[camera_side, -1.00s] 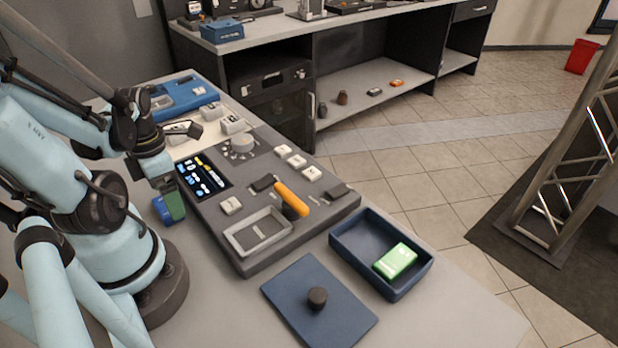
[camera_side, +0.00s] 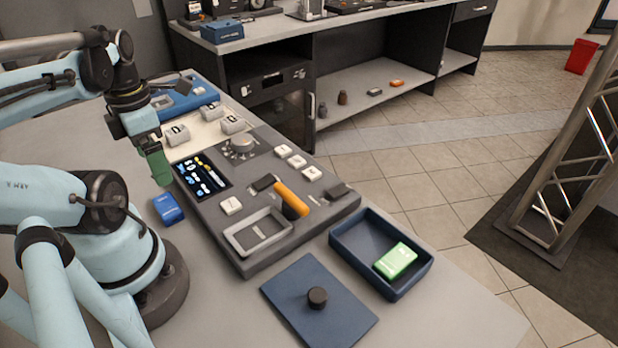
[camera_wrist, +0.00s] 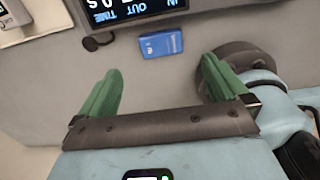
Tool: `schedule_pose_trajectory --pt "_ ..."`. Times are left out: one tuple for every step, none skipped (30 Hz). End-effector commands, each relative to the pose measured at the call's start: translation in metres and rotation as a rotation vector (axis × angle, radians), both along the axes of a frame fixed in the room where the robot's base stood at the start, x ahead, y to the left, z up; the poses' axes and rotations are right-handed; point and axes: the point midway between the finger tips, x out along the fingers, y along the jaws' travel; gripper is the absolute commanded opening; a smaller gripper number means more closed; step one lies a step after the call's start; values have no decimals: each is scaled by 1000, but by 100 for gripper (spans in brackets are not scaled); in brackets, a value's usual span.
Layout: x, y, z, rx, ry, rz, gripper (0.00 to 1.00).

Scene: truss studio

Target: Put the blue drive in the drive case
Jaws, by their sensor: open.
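The blue drive (camera_side: 168,208) lies on the grey table between my base and the control panel, left of the panel's small screen. It also shows in the wrist view (camera_wrist: 161,43), beyond and between my fingertips. My gripper (camera_side: 156,170) is above the drive, apart from it. In the wrist view its two green fingers (camera_wrist: 158,80) are wide apart with nothing between them. The drive case (camera_side: 345,238) is an open dark blue tray at the front right of the table. A green drive (camera_side: 395,262) lies inside it, toward the right end; the left part is empty.
A dark blue lid (camera_side: 318,308) with a round black knob lies left of the case. The raised control panel (camera_side: 270,190), with knobs, keys and an orange-handled lever, stands between the drive and the case. A blue device (camera_side: 185,98) lies at the back.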

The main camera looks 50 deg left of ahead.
Motion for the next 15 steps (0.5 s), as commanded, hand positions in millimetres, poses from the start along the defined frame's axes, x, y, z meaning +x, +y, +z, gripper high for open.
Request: schedule_pose_trajectory --pt "0 0 5 0 0 0 100" --pt "0 0 8 0 0 0 100" --pt "0 0 11 0 0 0 100" --pt "0 0 12 0 0 0 100" --pt "0 0 14 0 0 0 100" --pt "0 0 16 0 0 0 100" --pt "0 0 17 0 0 -2 100" --pt "0 -1 18 1 -1 -8 100" --pt "2 -1 18 4 -3 -29 100" --pt "3 -1 18 8 -7 -54 100" --pt "6 -1 18 14 -11 -93 100" --pt "11 -2 18 25 -19 -163 100" --pt "15 -2 17 37 -27 -231 100" --pt "21 -3 17 49 -34 -310 100" --pt "29 -5 16 71 -47 -433 100"
